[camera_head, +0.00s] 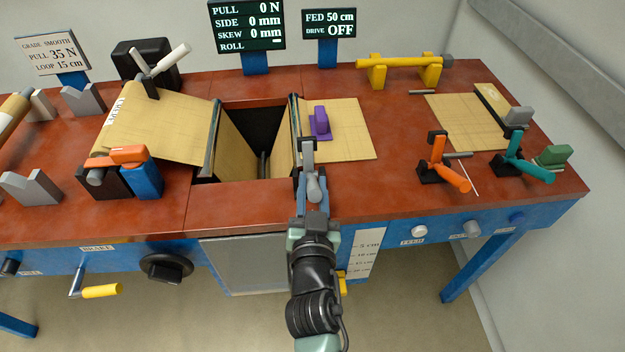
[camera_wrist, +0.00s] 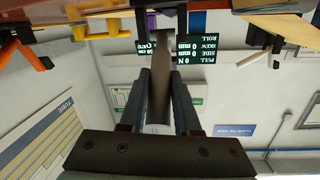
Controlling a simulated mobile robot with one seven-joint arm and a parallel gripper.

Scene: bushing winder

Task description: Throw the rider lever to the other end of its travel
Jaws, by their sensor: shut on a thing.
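A grey lever (camera_head: 309,157) stands at the front right corner of the bench's square opening, its grip pointing toward me. I take it for the rider lever, but I can read no label on it. My gripper (camera_head: 314,198) has come from the front edge and is shut on the grip's near end. In the wrist view, which is upside down, the lever's grey bar (camera_wrist: 160,98) runs between the two dark fingers of my gripper (camera_wrist: 161,80). The fingers partly hide the grip.
The opening (camera_head: 262,130) has tan sheet on its sides. A purple block (camera_head: 320,122) sits on the sheet just behind the lever. An orange lever (camera_head: 450,175) and a teal lever (camera_head: 525,168) stand to the right. The red bench top (camera_head: 375,195) between is clear.

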